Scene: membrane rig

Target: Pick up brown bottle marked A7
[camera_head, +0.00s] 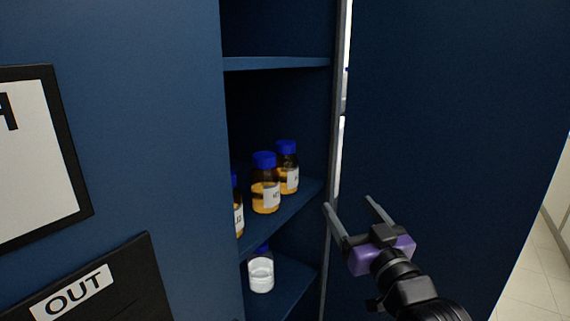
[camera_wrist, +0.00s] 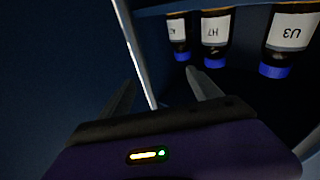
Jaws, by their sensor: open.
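Three brown bottles with blue caps and white labels stand upright on the middle shelf of a blue cabinet. The rear right one (camera_head: 287,172) is the farthest in; its label looks like A7 in the wrist view (camera_wrist: 178,32), where bottles appear upside down. The middle bottle (camera_head: 265,186) seems marked H7, and it also shows in the wrist view (camera_wrist: 215,35). The nearest bottle (camera_head: 237,215) is partly hidden by the cabinet's side in the head view. My gripper (camera_head: 348,202) is open and empty, outside the cabinet, to the right of the bottles and in front of the door.
The shelf (camera_head: 290,215) is bounded by the cabinet's left side panel (camera_head: 150,120). The open blue door (camera_head: 450,110) stands right, behind my gripper. A shelf above (camera_head: 275,63) limits height. A white container (camera_head: 261,274) sits on the shelf below.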

